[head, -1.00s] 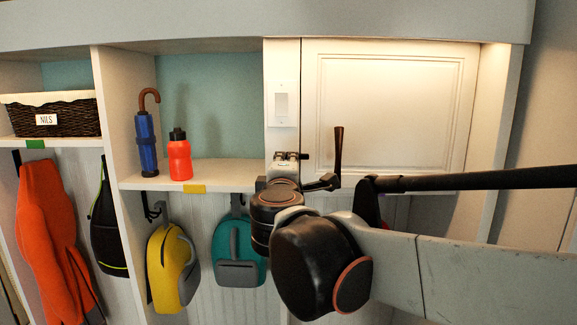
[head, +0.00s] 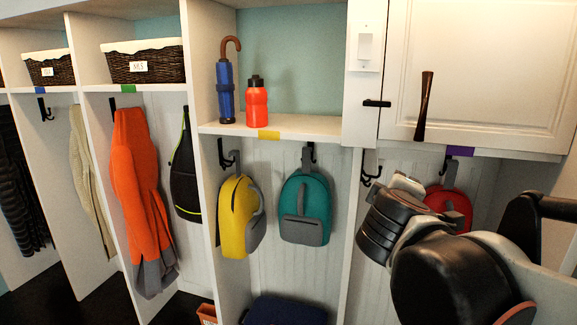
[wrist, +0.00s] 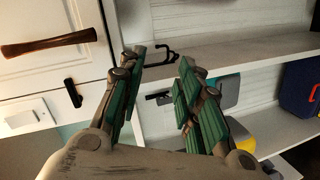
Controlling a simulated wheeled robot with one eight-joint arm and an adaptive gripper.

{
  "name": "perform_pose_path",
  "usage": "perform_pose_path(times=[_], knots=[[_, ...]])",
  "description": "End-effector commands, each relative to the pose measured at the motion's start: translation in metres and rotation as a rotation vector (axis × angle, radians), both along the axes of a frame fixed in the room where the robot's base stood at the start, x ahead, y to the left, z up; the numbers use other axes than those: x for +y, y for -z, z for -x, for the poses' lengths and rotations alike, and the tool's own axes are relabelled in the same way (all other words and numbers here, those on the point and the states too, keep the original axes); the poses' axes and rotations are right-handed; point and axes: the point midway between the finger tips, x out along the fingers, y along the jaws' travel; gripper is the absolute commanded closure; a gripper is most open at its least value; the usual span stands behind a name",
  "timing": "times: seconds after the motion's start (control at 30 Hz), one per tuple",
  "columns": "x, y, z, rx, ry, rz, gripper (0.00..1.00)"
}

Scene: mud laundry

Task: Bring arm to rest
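My arm (head: 445,265) shows at the lower right of the head view, folded in front of the cubbies. The fingers of my gripper are hidden behind the arm links there. In the wrist view my gripper (wrist: 155,95) shows two green-padded fingers spread apart, with nothing between them. It is apart from the white cabinet door (head: 480,70), whose brown handle (head: 424,106) also shows in the wrist view (wrist: 48,44).
A blue umbrella (head: 226,90) and an orange bottle (head: 257,102) stand on the shelf. Yellow (head: 238,215), teal (head: 305,207) and red (head: 449,203) backpacks hang below. An orange jacket (head: 140,200) hangs left. Wicker baskets (head: 143,67) sit on upper shelves.

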Motion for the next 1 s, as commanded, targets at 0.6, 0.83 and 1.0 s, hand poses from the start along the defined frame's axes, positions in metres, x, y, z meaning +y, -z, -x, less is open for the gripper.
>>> perform_pose_path(times=[0.6,0.83,1.0], knots=[[-0.009,0.337,0.136,0.257,0.278,-0.812,0.68],[0.017,0.412,0.17,0.33,0.327,-1.052,0.68],[0.028,0.429,0.18,0.352,0.338,-1.128,0.68]])
